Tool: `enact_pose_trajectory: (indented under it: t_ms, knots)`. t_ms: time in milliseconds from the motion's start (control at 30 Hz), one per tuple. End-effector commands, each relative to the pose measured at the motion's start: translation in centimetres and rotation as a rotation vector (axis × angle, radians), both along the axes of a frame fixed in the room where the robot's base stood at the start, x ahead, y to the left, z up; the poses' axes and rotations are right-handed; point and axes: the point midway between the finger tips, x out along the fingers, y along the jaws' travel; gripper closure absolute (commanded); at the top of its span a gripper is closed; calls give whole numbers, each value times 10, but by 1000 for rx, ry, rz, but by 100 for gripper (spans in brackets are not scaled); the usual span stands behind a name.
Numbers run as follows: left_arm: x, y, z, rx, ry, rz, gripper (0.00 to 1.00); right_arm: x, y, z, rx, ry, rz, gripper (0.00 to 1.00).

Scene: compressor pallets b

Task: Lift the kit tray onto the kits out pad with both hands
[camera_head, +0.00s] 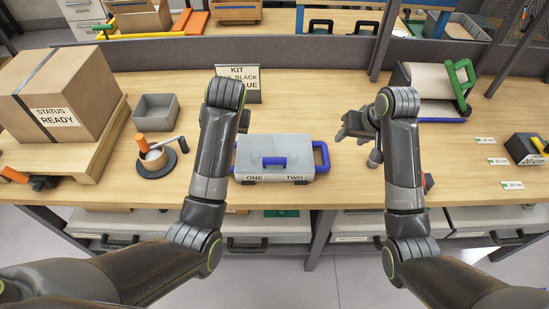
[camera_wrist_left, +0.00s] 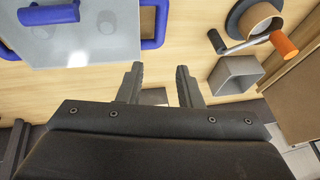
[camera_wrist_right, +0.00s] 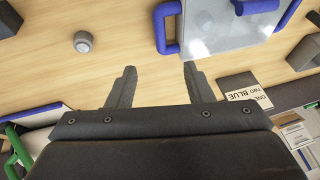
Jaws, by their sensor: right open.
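The kit tray (camera_head: 262,153), a grey box with a pale see-through lid, stands flat on the bench, labelled ONE and TWO on its front. It has a blue handle (camera_head: 321,156) on its right side and another blue handle (camera_wrist_left: 160,22) in the left wrist view. My right gripper (camera_head: 346,130) is open and empty, above the bench to the right of the tray and apart from it. My left gripper (camera_wrist_left: 158,68) is open and empty; in the head view the left arm mostly hides it. I cannot make out the kits out pad.
A card reading KIT, BLACK, BLUE (camera_head: 246,82) stands behind the tray. To the left are a crank device (camera_head: 160,160), a grey bin (camera_head: 156,112) and a cardboard box (camera_head: 60,92). A green-handled roll holder (camera_head: 430,85) is at the back right.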

Motion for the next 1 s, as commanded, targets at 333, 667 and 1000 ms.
enact_pose_trajectory:
  t_ms: [333, 667, 1000]
  knots:
    - [8, 5, -21, 1, 2, 0, 68, 8, 5, -22, 1, 4, 0, 53]
    - [21, 12, -53, 0, 2, -1, 68, 20, 12, -53, 1, 3, 1, 53]
    - [32, 19, -81, 1, 2, 0, 68, 32, 18, -82, -1, 2, -1, 53]
